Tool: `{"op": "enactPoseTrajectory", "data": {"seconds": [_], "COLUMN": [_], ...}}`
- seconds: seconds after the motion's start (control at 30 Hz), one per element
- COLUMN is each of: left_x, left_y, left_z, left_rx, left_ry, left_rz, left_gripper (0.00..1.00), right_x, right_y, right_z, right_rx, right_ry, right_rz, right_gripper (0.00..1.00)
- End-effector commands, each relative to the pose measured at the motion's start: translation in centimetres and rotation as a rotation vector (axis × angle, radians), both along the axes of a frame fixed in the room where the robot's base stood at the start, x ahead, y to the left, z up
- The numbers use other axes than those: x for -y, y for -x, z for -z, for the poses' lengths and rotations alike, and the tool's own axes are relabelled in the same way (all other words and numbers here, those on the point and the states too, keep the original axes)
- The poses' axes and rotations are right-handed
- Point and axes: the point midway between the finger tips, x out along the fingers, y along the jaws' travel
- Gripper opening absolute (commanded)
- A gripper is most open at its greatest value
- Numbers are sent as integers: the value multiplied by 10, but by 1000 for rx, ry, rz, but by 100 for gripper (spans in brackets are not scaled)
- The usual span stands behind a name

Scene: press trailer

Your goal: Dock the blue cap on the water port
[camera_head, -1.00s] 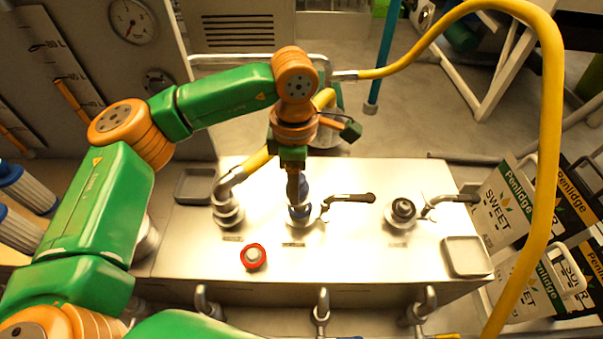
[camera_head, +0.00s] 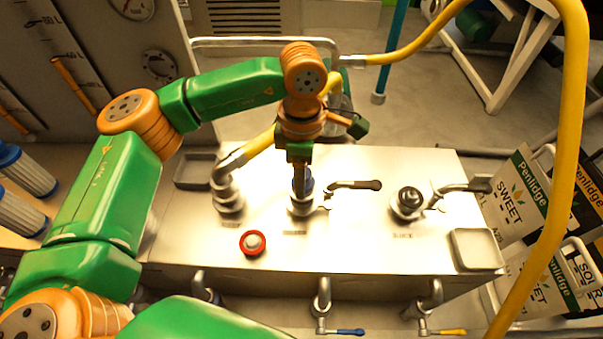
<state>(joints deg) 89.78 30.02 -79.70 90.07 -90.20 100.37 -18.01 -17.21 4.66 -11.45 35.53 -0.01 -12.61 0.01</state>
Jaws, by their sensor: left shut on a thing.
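The blue cap (camera_head: 304,183) shows as a small blue patch under my left gripper (camera_head: 301,190), at the middle port. My left gripper is shut on it and points straight down; its fingers hide much of the cap. The water port (camera_head: 303,206) is the middle metal fitting on the steel bench, with a dark-handled lever on its right. The cap is at or just over the port's top; I cannot tell whether it is seated. My right gripper is not in view.
The steel bench (camera_head: 350,250) also holds a port with a yellow hose (camera_head: 229,198) at left, a black-capped port (camera_head: 409,201) at right, a red-ringed cap (camera_head: 253,243) in front and two shallow trays. Taps with levers line the front.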

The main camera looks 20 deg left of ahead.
Motion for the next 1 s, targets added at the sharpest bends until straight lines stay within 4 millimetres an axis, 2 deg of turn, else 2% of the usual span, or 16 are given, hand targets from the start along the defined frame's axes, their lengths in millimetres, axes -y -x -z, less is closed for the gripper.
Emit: {"op": "enactPoseTrajectory", "data": {"seconds": [1.0], "left_x": [-1], "left_y": [1], "left_z": [3], "left_rx": [0], "left_ry": [0], "left_rz": [0], "left_gripper": [0], "right_x": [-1], "right_y": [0], "right_z": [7], "right_rx": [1], "right_ry": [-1], "right_rz": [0], "right_gripper": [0]}}
